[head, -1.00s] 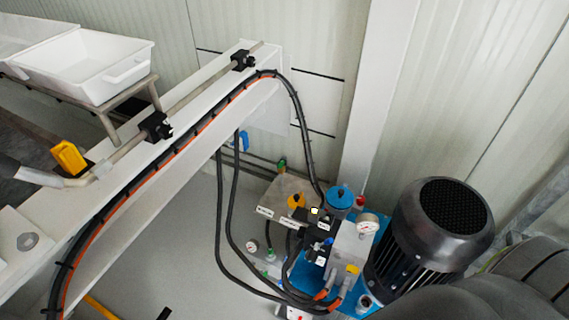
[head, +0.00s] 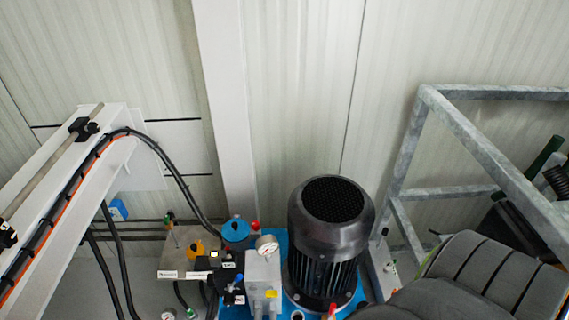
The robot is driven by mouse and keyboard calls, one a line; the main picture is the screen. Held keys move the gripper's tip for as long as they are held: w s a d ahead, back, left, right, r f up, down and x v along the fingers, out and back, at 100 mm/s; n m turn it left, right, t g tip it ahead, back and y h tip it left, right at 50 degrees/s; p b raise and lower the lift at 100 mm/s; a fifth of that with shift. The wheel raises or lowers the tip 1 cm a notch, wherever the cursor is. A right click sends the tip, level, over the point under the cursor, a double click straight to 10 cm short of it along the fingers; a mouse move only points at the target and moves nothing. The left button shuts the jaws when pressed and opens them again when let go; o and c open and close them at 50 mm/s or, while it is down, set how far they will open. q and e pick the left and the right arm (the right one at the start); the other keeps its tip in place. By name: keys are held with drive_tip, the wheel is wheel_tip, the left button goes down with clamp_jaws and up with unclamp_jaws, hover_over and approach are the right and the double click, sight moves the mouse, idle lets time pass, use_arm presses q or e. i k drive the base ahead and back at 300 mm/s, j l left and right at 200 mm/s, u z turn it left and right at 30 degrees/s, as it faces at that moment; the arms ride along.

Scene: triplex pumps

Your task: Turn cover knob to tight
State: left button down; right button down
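I cannot tell for sure which part is the cover knob. A blue round cap (head: 237,230) sits on top of the hydraulic unit at the lower middle. No tight marking is readable. Neither of my grippers shows in the head view.
A black finned motor (head: 331,235) stands right of a pressure gauge (head: 266,245). A galvanised frame (head: 480,150) is at the right. A white beam (head: 85,155) with black hoses is at the left. A grey ribbed shape (head: 490,280) fills the lower right.

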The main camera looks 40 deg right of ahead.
sight(255, 224)
drive_tip(key=z, duration=1.2)
